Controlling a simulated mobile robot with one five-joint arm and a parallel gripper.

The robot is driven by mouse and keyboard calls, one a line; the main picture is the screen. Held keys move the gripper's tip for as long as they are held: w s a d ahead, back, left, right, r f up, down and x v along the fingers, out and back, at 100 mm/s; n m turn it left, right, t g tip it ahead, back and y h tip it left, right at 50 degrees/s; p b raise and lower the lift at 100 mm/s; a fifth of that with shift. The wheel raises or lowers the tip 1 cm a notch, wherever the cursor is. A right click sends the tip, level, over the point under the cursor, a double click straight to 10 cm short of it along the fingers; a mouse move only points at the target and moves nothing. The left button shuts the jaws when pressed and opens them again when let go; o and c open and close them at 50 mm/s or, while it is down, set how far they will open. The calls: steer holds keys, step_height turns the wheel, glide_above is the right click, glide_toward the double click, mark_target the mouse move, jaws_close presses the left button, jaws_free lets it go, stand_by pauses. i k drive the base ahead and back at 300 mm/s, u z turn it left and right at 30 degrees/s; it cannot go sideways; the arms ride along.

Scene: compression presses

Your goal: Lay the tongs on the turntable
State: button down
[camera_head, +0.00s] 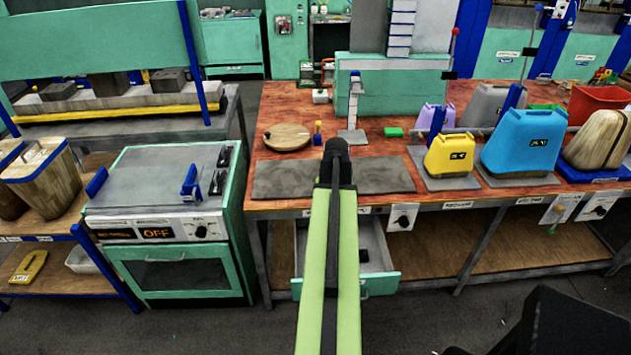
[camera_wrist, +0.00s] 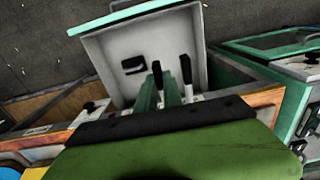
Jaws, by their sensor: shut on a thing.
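The turntable (camera_head: 287,137) is a round wooden disc lying at the back left of the red-brown workbench in the head view, and it looks empty. My gripper (camera_wrist: 161,86) has green fingers and is shut on a thin thing in the wrist view, above the open drawer. What it holds shows as pale pieces with black ends, which I take for the tongs (camera_wrist: 186,69); their full shape is partly hidden by the fingers. In the head view my own arm hides the gripper and the tongs.
The pale open drawer (camera_head: 377,246) juts out below the workbench (camera_head: 440,210). Dark grey plates (camera_head: 285,180) lie in front of the turntable. A yellow container (camera_head: 450,155) and a blue container (camera_head: 523,145) stand farther right.

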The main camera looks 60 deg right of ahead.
mark_target(287, 139)
steer(key=z, duration=0.05)
steer(key=i, duration=1.05)
steer(key=z, duration=0.55)
steer(key=i, duration=0.8)
steer(key=z, duration=0.4)
